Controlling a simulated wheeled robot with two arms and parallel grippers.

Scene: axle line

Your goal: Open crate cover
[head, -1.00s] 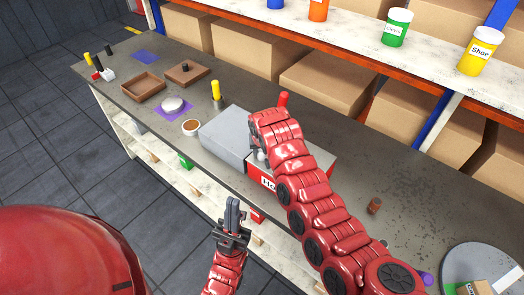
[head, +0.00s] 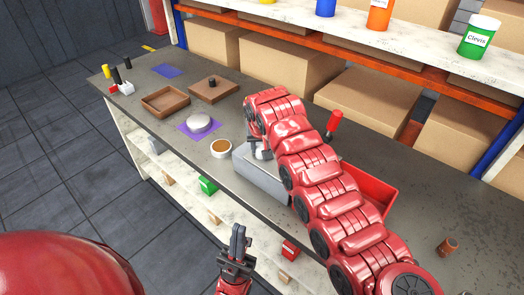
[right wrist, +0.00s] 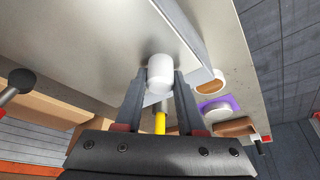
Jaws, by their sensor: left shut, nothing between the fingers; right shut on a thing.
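The red crate (head: 376,190) stands on the counter, partly behind my right arm. Part of its inside shows at the right end. The grey cover (head: 262,178) is to the left of the crate's visible part; it also shows in the right wrist view (right wrist: 185,22). My right gripper (head: 258,147) is shut on the cover's white knob (right wrist: 160,72), with a finger on each side of it. My arm hides where cover and crate meet, and I cannot tell whether the cover touches the counter. My left gripper (head: 238,236) is shut and empty, pointing up in front of the counter.
A bowl with brown contents (head: 221,148) stands close left of the cover. Beyond are a round tin (head: 199,123) on a purple mat, a wooden tray (head: 165,100) and a board with a knob (head: 213,89). A red-handled tool (head: 333,122) stands behind the crate.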

